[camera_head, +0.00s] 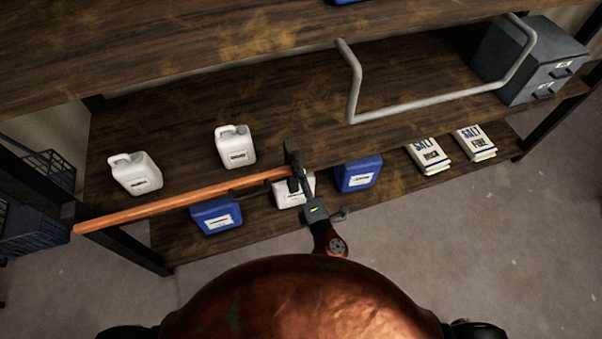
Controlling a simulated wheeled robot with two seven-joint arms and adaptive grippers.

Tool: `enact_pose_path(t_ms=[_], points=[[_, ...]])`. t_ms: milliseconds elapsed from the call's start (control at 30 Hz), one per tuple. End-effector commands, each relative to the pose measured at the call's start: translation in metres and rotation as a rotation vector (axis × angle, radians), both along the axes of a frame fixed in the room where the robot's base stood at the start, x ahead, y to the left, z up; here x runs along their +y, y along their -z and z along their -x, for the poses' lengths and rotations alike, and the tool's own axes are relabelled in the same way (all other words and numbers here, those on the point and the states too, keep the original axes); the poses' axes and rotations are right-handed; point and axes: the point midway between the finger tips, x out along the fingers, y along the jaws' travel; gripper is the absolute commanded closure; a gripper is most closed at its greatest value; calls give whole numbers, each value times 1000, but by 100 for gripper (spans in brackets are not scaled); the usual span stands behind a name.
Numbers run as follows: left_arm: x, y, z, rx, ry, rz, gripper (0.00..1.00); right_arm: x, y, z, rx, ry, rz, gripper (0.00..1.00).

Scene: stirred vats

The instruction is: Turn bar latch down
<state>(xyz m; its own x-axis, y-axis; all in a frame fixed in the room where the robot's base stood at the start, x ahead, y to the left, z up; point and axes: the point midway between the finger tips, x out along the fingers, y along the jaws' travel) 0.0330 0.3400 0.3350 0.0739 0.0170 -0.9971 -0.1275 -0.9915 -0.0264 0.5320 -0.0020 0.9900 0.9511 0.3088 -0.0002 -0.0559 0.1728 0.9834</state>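A long orange bar (190,199), which looks like the bar latch, slants across the view in front of the shelving, its free end at lower left. Its right end meets a dark upright bracket (292,160). Below the bracket is a grey block (316,211) with a small yellow-green mark, joined to a reddish arm with a round boss (337,246). A rounded copper-coloured dome (300,300) fills the bottom middle. How far the bar is turned is hard to tell from this angle. Neither of my grippers is in view.
Wooden shelves (390,172) hold white jugs (135,173), blue jugs (217,215) and salt packs (428,155). A grey bent rail (430,106) crosses the upper right, near a grey drawer box (525,62). Dark crates (35,232) stand at left. Floor (500,240) is clear at lower right.

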Motion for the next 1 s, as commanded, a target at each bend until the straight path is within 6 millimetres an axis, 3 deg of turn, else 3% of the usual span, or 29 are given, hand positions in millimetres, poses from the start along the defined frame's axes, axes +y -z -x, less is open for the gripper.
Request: enact_pose_path(t_ms=[67, 100, 333, 733, 1000], points=[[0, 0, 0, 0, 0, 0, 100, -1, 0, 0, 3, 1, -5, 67], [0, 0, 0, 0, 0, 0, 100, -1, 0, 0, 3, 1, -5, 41], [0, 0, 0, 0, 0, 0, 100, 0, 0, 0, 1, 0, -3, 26], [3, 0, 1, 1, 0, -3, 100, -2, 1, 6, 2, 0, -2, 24], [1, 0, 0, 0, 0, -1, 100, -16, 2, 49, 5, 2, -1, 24]])
